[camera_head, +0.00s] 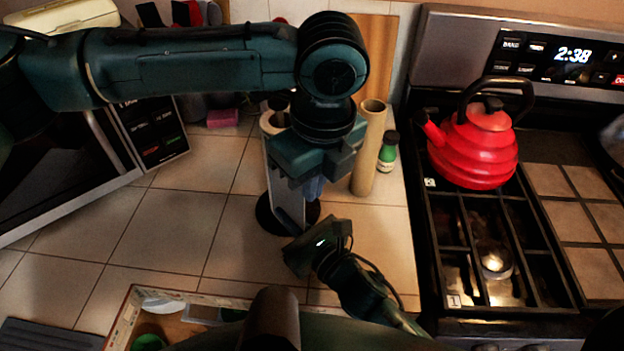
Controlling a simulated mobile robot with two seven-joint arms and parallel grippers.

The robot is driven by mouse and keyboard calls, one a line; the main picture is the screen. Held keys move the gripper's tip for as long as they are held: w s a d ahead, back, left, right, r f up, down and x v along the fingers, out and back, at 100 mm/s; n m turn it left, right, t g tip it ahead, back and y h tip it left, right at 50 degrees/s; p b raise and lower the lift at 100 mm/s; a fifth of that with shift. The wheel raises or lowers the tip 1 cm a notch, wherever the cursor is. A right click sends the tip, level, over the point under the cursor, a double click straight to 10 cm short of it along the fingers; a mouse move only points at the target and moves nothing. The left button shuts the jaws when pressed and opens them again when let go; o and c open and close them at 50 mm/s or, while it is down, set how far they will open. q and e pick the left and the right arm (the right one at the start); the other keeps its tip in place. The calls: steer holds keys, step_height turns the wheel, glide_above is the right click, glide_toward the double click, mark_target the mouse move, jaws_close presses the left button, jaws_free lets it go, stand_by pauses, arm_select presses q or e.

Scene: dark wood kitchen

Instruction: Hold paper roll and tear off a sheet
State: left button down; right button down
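The paper roll (272,125) stands upright on a dark round base (268,218) on the tiled counter. Its hollow top shows at the left, and a pale flat side (287,203) shows below; most of its right side is hidden. My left gripper (312,187) reaches down from above, in front of the roll. Its fingers are mostly hidden by its own body, so I cannot tell its opening or whether it touches the roll. My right gripper (300,252) is low in front of the base, pointing left. Its fingers are too dark to read.
A tan upright tube (370,150) and a green bottle (387,152) stand close right of the roll. The stove holds a red kettle (474,150). A microwave (80,170) is at left, and a box with items (120,325) is in front. The counter's left middle is clear.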

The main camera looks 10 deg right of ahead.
arm_select(q)
steer(key=shift+s+d+r, duration=0.4)
steer(key=shift+s+r, duration=0.15)
steer(key=shift+r, duration=0.15)
steer(key=shift+s+d+r, duration=0.4)
steer(key=shift+s+r, duration=0.15)
steer(key=shift+r, duration=0.1)
steer(key=shift+s+a, duration=0.8)
steer(key=shift+s, duration=0.35)
steer(key=shift+s+a, duration=0.75)
steer(key=shift+s, duration=0.35)
steer(key=shift+s, duration=0.1)
steer(key=shift+s+a+r, duration=0.1)
steer(key=shift+s+r, duration=0.4)
steer(key=shift+s, duration=0.3)
steer(key=shift+s+r, duration=0.5)
steer(key=shift+s, duration=0.3)
steer(key=shift+s+a+r, duration=0.1)
steer(key=shift+s+r, duration=0.4)
steer(key=shift+s, duration=0.3)
steer(key=c, duration=2.2)
jaws_free()
